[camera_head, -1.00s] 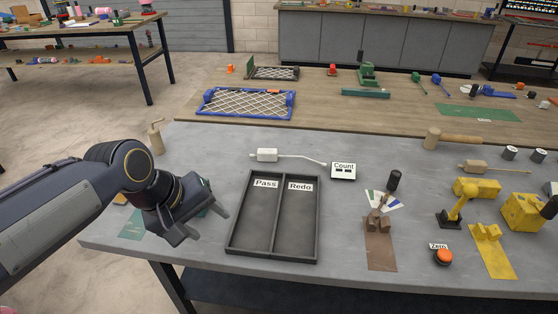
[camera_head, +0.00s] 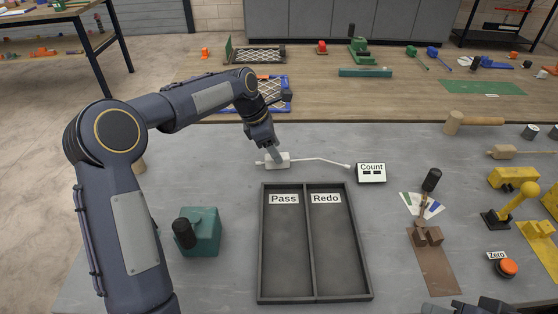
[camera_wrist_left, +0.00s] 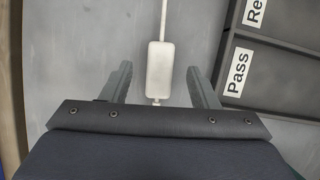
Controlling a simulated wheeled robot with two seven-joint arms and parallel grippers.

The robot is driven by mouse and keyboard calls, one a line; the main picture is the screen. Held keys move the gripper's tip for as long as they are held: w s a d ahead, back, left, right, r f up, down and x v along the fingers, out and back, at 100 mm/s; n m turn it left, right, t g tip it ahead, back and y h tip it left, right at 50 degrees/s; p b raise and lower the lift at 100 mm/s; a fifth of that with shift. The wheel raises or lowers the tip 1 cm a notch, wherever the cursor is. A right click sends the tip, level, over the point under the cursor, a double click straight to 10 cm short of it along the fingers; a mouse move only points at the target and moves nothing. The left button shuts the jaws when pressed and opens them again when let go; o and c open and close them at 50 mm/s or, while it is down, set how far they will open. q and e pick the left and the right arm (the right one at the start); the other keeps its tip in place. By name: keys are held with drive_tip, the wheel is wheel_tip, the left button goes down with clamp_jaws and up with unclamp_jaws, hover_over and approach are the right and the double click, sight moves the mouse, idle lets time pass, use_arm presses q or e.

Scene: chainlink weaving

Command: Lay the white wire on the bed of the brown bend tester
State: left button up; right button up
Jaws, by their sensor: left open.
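The white wire (camera_head: 320,159) lies on the grey table behind the trays, with a white block (camera_head: 277,160) at its left end. My left gripper (camera_head: 273,152) is over this block, pointing down. In the left wrist view the open fingers stand on either side of the block (camera_wrist_left: 159,70), with gaps beside it. The brown bend tester (camera_head: 433,262) is at the right front, with brown blocks, a dark-knobbed lever and a coloured fan scale behind its flat bed. A dark part of my right arm shows at the bottom edge; its fingers are hidden.
A teal block (camera_head: 203,232) stands left. A red Zero button (camera_head: 508,267), yellow tester (camera_head: 515,208) and mallet (camera_head: 470,121) are right.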

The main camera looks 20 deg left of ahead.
sight(288, 160)
use_arm(q)
drive_tip(key=x, duration=0.4)
drive_tip(key=shift+a, duration=0.15)
drive_tip(key=c, duration=1.1)
